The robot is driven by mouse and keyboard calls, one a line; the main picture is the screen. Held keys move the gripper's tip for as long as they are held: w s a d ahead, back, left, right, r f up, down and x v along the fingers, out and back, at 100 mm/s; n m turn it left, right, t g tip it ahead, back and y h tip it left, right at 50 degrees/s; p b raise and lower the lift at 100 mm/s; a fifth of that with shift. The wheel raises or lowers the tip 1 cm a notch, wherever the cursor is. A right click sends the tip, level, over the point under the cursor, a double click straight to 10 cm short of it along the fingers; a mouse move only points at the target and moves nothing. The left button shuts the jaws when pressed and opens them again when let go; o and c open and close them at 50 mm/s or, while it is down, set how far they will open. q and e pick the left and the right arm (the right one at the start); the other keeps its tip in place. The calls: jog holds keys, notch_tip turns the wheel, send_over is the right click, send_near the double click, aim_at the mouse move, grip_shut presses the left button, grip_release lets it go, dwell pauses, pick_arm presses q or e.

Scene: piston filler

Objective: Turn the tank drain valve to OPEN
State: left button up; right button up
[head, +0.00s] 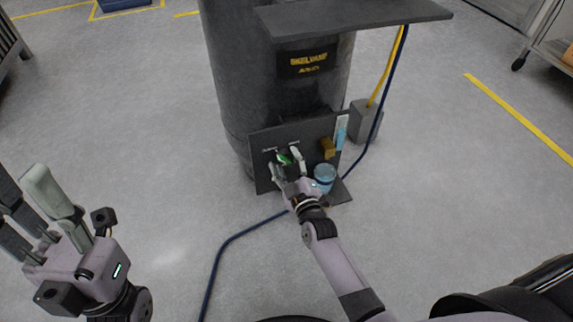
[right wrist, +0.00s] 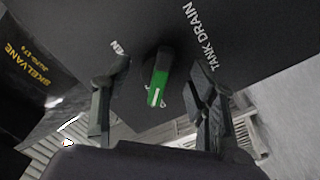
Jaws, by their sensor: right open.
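The tank drain valve handle (head: 284,158) is a green grip on a dark round knob, on the dark panel (head: 263,180) at the foot of the tank. In the right wrist view the green handle (right wrist: 159,82) shows close up, slightly tilted, with a white line at its lower end. The TANK DRAIN label (right wrist: 204,60) is to its right; another label at its left is partly hidden. My right gripper (head: 286,162) is open with its fingers on either side of the handle, with gaps visible. My left gripper (head: 38,195) is open and empty, away at the left.
A brown fitting (head: 327,148) and a light-blue container (head: 325,172) are just right of my right gripper. A dark shelf (head: 350,15) overhangs the panel. A blue hose (head: 235,238) runs over the floor.

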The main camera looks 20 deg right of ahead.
jog(key=shift+w, duration=0.25)
jog(key=shift+c, duration=0.6)
jog(key=c, duration=1)
jog(key=shift+c, duration=0.2)
